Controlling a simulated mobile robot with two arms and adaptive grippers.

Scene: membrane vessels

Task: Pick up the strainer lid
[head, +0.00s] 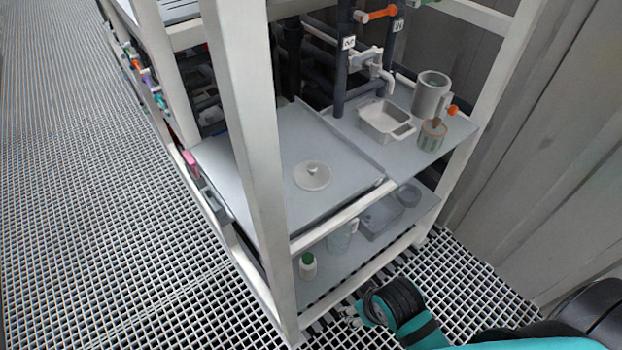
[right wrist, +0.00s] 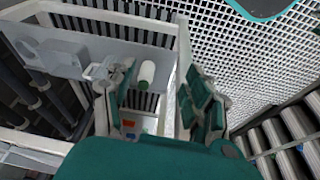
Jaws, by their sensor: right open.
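The strainer lid (head: 312,176), a round pale disc with a small knob on top, lies flat on the grey upper shelf panel (head: 262,160) of the white rack. My right gripper (head: 358,306) is low at the rack's front, below and to the right of the lid in the head view, well apart from it. In the right wrist view my right gripper (right wrist: 158,75) has its teal-padded fingers spread with nothing held. The lid cannot be made out in that view. My left gripper is not in view.
A white rack post (head: 245,130) stands left of the lid. A white basin (head: 385,121), a grey mug (head: 431,95) and a striped cup (head: 432,134) stand on the shelf at right. A white bottle (head: 307,266) and a clear jug (head: 342,235) are on the lower shelf.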

